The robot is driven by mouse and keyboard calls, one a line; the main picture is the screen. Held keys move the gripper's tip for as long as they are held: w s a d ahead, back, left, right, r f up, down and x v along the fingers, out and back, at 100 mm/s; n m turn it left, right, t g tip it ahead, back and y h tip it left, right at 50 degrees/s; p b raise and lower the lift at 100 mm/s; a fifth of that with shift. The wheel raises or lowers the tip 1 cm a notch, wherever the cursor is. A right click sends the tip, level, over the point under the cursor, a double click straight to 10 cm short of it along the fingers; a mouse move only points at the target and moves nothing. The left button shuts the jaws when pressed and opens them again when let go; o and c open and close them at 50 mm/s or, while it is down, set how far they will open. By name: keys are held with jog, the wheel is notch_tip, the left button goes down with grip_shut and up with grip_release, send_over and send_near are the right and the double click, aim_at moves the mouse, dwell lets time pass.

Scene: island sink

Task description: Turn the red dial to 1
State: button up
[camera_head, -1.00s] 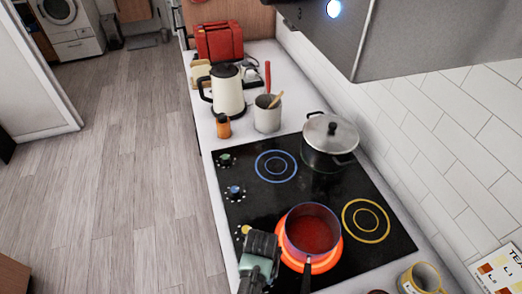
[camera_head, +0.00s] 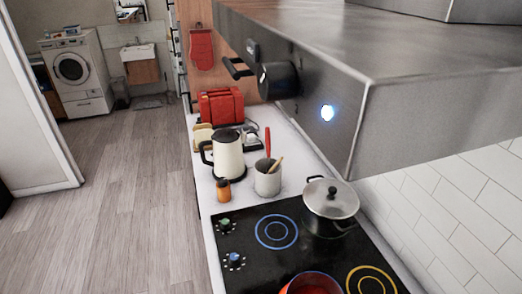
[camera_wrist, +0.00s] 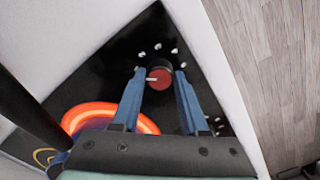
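The red dial (camera_wrist: 159,79) shows in the wrist view on the black hob (camera_wrist: 110,60), with a white mark on its left side and white dots around it. My gripper (camera_wrist: 159,72) is open, its two blue fingers on either side of the dial in the picture. A gap shows between each finger and the dial; I cannot tell how far down the fingers reach. The head view shows the green dial (camera_head: 225,222) and blue dial (camera_head: 234,258), but neither the red dial nor my gripper.
In the head view a red pan (camera_head: 313,284) is cut off at the bottom and a lidded pot (camera_head: 330,208) stands at the back. The range hood (camera_head: 330,80) overhangs the right side.

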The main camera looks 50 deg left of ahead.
jog(key=o, duration=0.4)
jog(key=shift+r, duration=0.15)
notch_tip(320, 180, up, 13)
jog(key=b, duration=0.1)
jog(key=shift+b, duration=0.4)
jog(key=shift+f, duration=0.2)
